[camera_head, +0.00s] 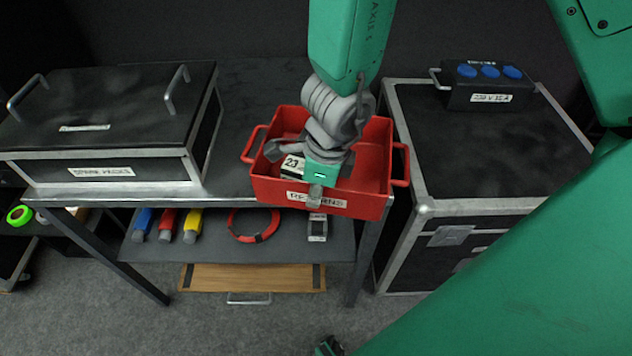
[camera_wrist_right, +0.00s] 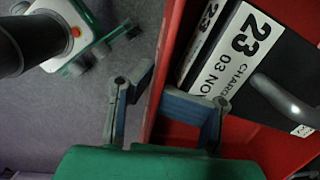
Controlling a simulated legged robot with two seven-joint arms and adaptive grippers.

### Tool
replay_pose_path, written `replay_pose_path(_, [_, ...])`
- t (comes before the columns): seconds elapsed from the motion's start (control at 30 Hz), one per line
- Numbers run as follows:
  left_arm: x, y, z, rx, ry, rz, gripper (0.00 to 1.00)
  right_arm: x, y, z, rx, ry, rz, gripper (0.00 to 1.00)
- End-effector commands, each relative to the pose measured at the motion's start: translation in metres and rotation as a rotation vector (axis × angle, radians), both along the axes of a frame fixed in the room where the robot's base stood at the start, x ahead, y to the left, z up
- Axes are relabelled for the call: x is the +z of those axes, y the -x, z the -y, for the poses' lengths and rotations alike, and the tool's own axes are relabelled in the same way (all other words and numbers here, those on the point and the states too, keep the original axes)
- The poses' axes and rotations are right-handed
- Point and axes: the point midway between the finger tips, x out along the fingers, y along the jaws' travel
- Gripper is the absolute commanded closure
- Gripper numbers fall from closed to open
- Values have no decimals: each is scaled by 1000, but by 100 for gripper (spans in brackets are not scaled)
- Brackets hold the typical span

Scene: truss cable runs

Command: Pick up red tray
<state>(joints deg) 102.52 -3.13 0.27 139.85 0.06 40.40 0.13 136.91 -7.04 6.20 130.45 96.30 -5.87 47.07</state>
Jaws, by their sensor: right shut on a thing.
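The red tray (camera_head: 375,150) has a handle on each side and a "RETURNS" label on its front wall. It is at the right end of the dark table, its front overlapping the table edge; I cannot tell whether it touches the table top. My right gripper (camera_head: 316,190) comes down from above and is shut on the tray's front wall. In the right wrist view, the gripper (camera_wrist_right: 182,87) has one finger on each side of the red wall (camera_wrist_right: 168,60). A dark item labelled "23" (camera_head: 292,166) lies inside the tray, partly hidden by my gripper. My left gripper is not clearly visible.
A black lidded case (camera_head: 110,110) stands left on the table (camera_head: 240,95). A large flight case (camera_head: 480,150) with a blue-socket power box (camera_head: 490,88) stands close right. The lower shelf (camera_head: 200,252) holds blue, red and yellow items and a red cable loop (camera_head: 252,237).

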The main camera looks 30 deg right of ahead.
Motion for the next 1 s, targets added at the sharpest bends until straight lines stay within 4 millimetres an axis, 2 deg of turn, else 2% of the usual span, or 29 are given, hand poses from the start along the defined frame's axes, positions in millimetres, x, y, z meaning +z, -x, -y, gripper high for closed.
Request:
replay_pose_path(0.5, [67,0,0,0,0,0,31,75,-2,-2,4,-3,10,100])
replay_pose_path(0.73, [86,0,0,0,0,0,31,94,-3,-2,4,-3,10,100])
replay_pose_path(1.0, [93,0,0,0,0,0,31,101,-3,-3,4,-3,10,100])
